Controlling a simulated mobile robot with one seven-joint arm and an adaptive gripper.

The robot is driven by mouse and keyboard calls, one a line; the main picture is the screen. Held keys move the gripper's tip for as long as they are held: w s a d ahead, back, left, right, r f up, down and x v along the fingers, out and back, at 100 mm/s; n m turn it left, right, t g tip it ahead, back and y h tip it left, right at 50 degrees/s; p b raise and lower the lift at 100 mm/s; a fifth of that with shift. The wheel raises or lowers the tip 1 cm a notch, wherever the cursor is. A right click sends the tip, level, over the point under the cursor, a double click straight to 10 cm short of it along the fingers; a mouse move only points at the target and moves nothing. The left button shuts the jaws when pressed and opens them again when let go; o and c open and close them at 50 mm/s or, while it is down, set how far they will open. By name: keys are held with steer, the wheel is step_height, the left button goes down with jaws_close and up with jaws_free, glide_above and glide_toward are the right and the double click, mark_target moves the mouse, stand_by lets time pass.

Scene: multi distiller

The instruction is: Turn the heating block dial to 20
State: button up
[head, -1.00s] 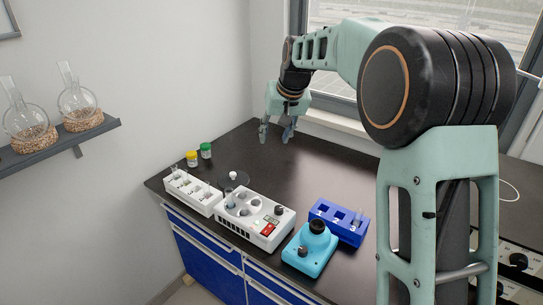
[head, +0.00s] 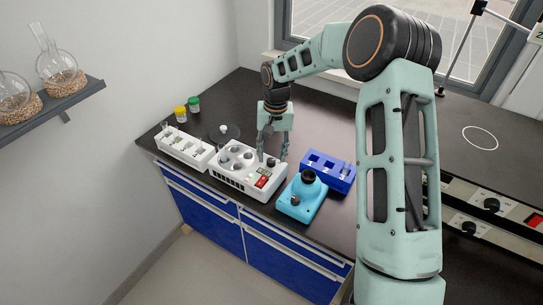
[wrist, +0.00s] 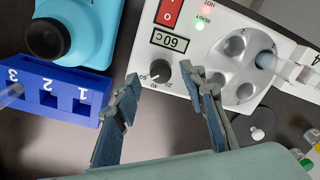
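The heating block (head: 222,175) is a white box on the dark bench, with a round metal plate of wells. Its dark dial (wrist: 159,72) has small number marks around it; I cannot tell exactly where it points. The display (wrist: 170,41), upside down in the wrist view, reads 60 C. My gripper (wrist: 167,84) is open and empty. In the wrist view its fingertips are on either side of the dial, with the right one over the edge of the well plate (wrist: 237,65). In the head view my gripper (head: 272,152) hangs above the dial end of the block.
A blue numbered rack (head: 328,172) and a turquoise device (head: 302,200) stand close to the right of the block. A white rack (head: 183,148) stands to its left. A dark disc (head: 224,131) and two small jars (head: 187,108) are behind.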

steer(key=shift+f, duration=0.9)
steer(key=shift+c, duration=0.4)
jaws_close()
